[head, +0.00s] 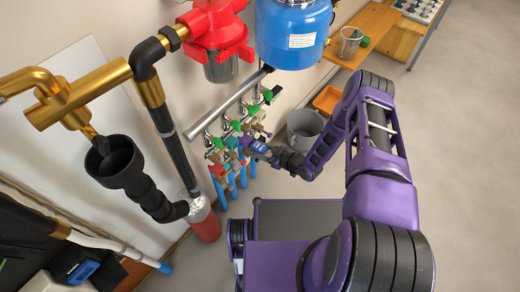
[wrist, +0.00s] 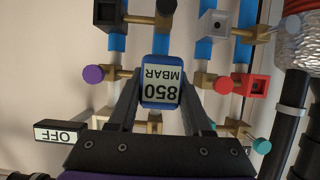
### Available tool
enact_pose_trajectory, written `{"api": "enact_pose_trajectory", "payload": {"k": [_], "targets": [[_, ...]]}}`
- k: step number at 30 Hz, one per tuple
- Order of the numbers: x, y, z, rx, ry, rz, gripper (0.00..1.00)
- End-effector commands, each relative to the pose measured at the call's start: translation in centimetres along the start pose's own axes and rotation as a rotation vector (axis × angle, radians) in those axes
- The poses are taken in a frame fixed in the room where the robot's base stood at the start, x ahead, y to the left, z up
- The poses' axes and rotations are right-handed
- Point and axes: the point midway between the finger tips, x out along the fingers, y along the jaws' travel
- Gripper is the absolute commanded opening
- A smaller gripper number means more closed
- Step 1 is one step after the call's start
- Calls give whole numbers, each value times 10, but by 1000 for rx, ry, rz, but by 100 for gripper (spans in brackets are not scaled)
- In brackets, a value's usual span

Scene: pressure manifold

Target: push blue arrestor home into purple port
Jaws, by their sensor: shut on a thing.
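The blue arrestor (wrist: 162,103) fills the middle of the wrist view, with a pale label reading "850 MBAR" upside down. My gripper (wrist: 160,95) is shut on it, with one dark finger on each side. A purple round knob (wrist: 93,74) sits on a brass stem just left of the arrestor. The stem runs behind the finger and arrestor. The port mouth behind the arrestor is hidden, so I cannot tell how deep it sits. In the head view my gripper (head: 262,148) reaches to the manifold's lower fittings.
An OFF tag (wrist: 60,135) hangs lower left. A grey bucket (head: 304,128) and orange tray (head: 327,100) stand behind my arm. Open floor lies right.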

Motion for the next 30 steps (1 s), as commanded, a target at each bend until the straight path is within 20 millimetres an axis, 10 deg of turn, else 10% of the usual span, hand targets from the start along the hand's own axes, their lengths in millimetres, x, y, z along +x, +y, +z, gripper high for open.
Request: {"api": "enact_pose_trajectory", "payload": {"k": [20,21,26,30], "targets": [[8,0,-4,0,1,0,1],[8,0,-4,0,1,0,55],[8,0,-3,0,1,0,84],[8,0,-3,0,0,0,85]]}}
